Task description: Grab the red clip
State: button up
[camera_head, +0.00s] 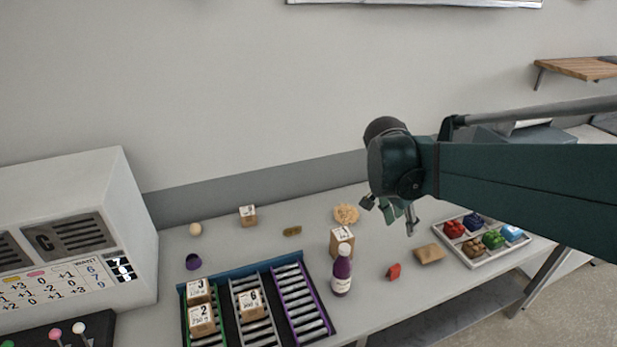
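A small red item (393,271), which looks like the red clip, lies on the grey table right of the purple bottle (342,272). Its exact shape is too small to tell. Another red piece (453,229) sits in the back left compartment of a white divided tray (478,262). My gripper (391,216) hangs above the table, behind the small red item and left of the tray. Its fingers look spread apart, with nothing visible between them.
A brown packet (429,254) lies between the small red item and the tray. A numbered box (342,241) stands behind the bottle. A blue-backed rack (240,272) with boxes fills the front left. The white machine (75,200) stands far left.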

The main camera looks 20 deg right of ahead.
send_near(395, 267)
jog(key=x, duration=0.3)
dwell(0.4)
jog(key=shift+x, duration=1.25)
jog(key=shift+f+b, duration=0.1)
jog(key=shift+b, duration=0.2)
jog(key=shift+b+x, duration=0.55)
jog(key=shift+x, duration=1.95)
jog(key=c, duration=0.8)
